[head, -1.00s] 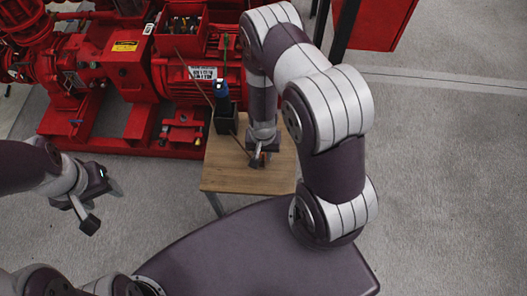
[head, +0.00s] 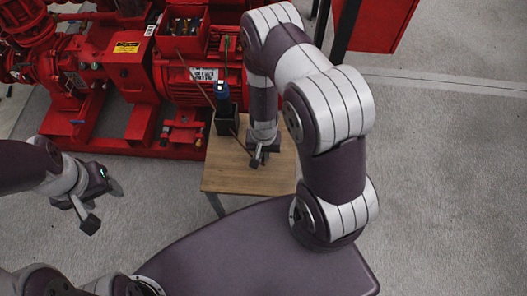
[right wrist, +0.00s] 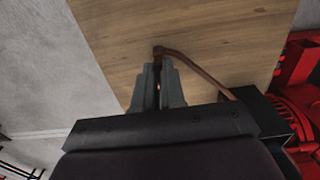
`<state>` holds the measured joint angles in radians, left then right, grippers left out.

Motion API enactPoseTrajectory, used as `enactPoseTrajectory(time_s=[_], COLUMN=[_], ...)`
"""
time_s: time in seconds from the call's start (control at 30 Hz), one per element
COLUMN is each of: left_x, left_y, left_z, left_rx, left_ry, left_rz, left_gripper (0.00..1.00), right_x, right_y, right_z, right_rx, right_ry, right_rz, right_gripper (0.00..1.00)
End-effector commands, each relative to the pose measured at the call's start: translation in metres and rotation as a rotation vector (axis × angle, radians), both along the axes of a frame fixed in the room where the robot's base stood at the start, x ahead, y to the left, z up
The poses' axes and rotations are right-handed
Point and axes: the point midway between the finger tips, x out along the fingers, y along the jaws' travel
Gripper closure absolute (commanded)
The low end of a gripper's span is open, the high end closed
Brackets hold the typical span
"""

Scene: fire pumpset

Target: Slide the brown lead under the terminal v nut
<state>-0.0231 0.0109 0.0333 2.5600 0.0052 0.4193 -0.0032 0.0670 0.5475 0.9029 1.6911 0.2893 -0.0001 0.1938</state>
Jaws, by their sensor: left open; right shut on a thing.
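The brown lead (right wrist: 197,68) runs from the right side of the right wrist view to between the fingers of my right gripper (right wrist: 158,82), which is shut on it near its end. The lead's tip shows just beyond the fingertips, over the wooden table. In the head view the lead (head: 207,97) rises from near my right gripper (head: 257,161) to the open red terminal box (head: 182,44). The terminal v nut cannot be made out inside the box. My left gripper (head: 104,205) is open and empty over the floor at the left.
The small wooden table (head: 225,178) stands before the red pumpset (head: 130,75). A green lead (head: 225,48) rises beside the box. The table's front is clear.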

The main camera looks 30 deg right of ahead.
Motion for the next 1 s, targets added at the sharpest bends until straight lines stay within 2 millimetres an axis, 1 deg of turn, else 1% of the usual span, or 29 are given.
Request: enactPoseTrajectory(time_s=[0.03,0.63,0.73,0.9,1.0], left_x=[0.000,0.000,0.000,0.000,0.000], left_y=[0.000,0.000,0.000,0.000,0.000], left_z=[0.012,0.076,0.080,0.078,0.080], left_rx=[0.000,0.000,0.000,0.000,0.000], left_ry=[0.000,0.000,0.000,0.000,0.000], left_rz=[0.000,0.000,0.000,0.000,0.000], left_gripper=[0.43,0.43,0.43,0.43,0.43], right_x=[0.000,0.000,0.000,0.000,0.001], right_y=[0.000,0.000,0.000,0.000,0.000], right_z=[0.012,0.078,0.083,0.080,0.082], right_rx=[0.000,0.000,0.000,0.000,0.001], right_ry=[0.000,0.000,0.000,0.000,-0.001], right_rz=[0.000,0.000,0.000,0.000,0.007], right_gripper=[1.00,1.00,1.00,1.00,1.00])
